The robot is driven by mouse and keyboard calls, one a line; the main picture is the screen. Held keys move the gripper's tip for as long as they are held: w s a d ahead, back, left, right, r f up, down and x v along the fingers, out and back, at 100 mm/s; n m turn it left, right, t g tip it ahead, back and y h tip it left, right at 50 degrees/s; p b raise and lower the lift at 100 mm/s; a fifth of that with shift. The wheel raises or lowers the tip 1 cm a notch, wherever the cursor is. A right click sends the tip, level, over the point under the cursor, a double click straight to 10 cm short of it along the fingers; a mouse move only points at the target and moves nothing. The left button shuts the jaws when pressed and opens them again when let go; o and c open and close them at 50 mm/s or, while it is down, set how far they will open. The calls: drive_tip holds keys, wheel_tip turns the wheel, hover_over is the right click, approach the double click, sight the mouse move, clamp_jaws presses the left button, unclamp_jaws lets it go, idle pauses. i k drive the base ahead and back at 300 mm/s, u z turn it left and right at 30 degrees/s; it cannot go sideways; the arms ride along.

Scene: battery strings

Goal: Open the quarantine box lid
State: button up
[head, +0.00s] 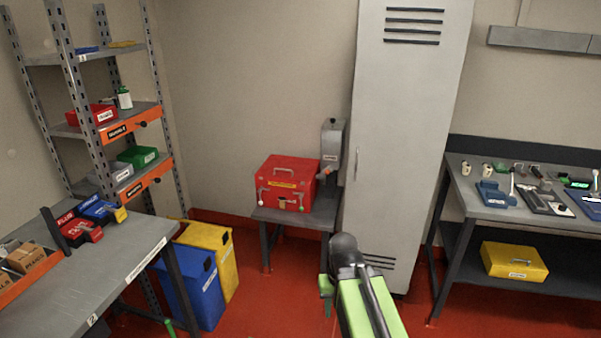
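The quarantine box is most likely the red box (287,176) on a small grey stand (325,208) against the back wall. It has a yellow label on its front, too small to read surely, and a handle and pale knobs or latches on the front. Its lid looks shut. My gripper (327,293), green and dark, is at the lower middle, in front of the stand and to the right of the box, apart from it. My own arm hides part of it, and its finger opening cannot be made out.
A grey device (332,146) stands beside the box. A tall grey locker (405,130) is to the right. Blue (196,290) and yellow (222,257) bins stand left of the stand, near a workbench (125,250). Red floor (275,300) before the stand is clear.

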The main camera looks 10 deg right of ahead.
sight(289, 164)
drive_tip(key=z, duration=0.65)
drive_tip(key=k, duration=0.1)
drive_tip(key=u, duration=0.7)
drive_tip(key=i, duration=2)
drive_tip(key=u, duration=0.6)
drive_tip(key=i, duration=0.95)
drive_tip(key=u, duration=0.6)
